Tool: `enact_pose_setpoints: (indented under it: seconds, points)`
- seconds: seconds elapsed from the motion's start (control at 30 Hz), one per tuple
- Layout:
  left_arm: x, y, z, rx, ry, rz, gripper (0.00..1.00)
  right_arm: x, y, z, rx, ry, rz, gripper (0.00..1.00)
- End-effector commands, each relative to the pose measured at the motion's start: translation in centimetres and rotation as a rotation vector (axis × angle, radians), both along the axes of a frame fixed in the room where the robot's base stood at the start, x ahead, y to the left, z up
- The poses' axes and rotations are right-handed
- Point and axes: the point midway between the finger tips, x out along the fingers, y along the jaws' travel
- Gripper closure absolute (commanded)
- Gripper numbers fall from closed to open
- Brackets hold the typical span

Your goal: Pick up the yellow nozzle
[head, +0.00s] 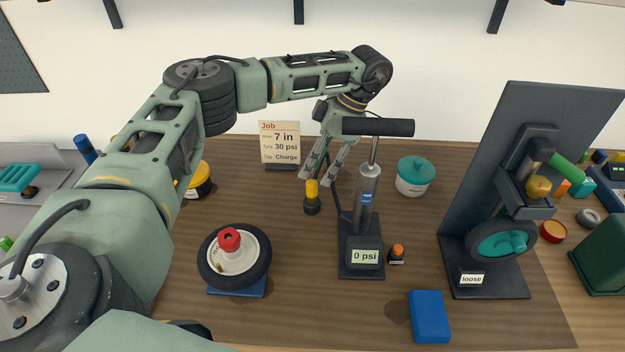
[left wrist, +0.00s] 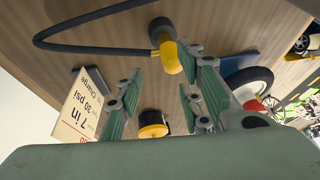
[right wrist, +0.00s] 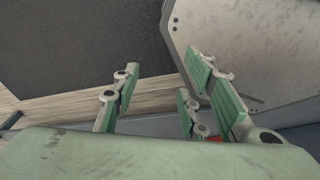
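The yellow nozzle (head: 312,190) stands upright in a dark holder (head: 312,206) on the wooden bench, just left of the pump (head: 367,190). My left gripper (head: 324,176) is open, with its fingers pointing down around or just above the nozzle's height. In the left wrist view the nozzle (left wrist: 170,58) is beyond the fingertips, nearer the right-hand fingers, and a black hose leads from it. Nothing is between the left fingers (left wrist: 165,95). My right gripper (right wrist: 165,95) is open and empty in the right wrist view, over a dark surface and a grey panel; it is not in the head view.
A wheel (head: 234,256) with a red cap lies on a blue block at the left. A job card (head: 279,143) stands behind. A teal tub (head: 415,176), an orange-topped bottle (head: 397,254), a blue box (head: 429,317) and a black stand (head: 485,288) are to the right.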

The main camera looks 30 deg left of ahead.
Motion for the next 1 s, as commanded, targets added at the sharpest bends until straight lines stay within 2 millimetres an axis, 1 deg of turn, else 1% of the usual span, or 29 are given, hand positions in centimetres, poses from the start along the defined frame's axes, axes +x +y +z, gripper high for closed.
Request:
enact_pose_setpoints:
  seconds: [0.03, 0.1, 0.2, 0.27, 0.37, 0.43, 0.6, 0.67, 0.77, 1.0]
  points:
    - [-0.3, 0.2, -0.3, 0.0, 0.002, 0.002, 0.65, -1.3, -0.3, 0.3, -0.004, 0.02, 0.0, 0.6]
    - [-0.5, 0.3, -1.0, 0.0, 0.002, 0.004, 0.65, -3.0, -0.6, 0.6, -0.009, 0.044, 0.0, 0.6]
    - [-0.9, 0.1, -2.0, -0.001, 0.002, 0.004, 0.65, -4.8, -1.0, 1.3, -0.014, 0.071, 0.002, 0.6]
    - [-1.3, -0.1, -2.9, -0.001, 0.003, 0.005, 0.65, -5.3, -1.1, 1.9, -0.016, 0.077, 0.002, 0.6]
    - [-1.7, 0.0, -4.5, -0.002, 0.001, 0.008, 0.65, -5.1, -1.1, 2.5, -0.016, 0.073, 0.003, 0.6]
    - [-2.0, 0.2, -5.3, -0.003, 0.001, 0.008, 0.65, -4.3, -1.0, 2.8, -0.015, 0.061, 0.003, 0.6]
    - [-2.1, 0.3, -6.1, -0.004, -0.002, 0.007, 0.65, -1.5, -0.7, 3.0, -0.01, 0.019, 0.003, 0.6]
    - [-2.1, 0.3, -6.1, -0.003, -0.002, 0.008, 0.65, -1.1, -0.6, 3.0, -0.007, 0.013, 0.003, 0.6]
    - [-2.1, 0.3, -6.1, -0.003, -0.002, 0.008, 0.66, -1.1, -0.4, 3.0, -0.005, 0.014, 0.002, 0.6]
    - [-2.1, 0.3, -6.0, -0.004, -0.003, 0.008, 0.87, -2.7, 0.1, 2.8, -0.001, 0.039, 0.003, 0.6]
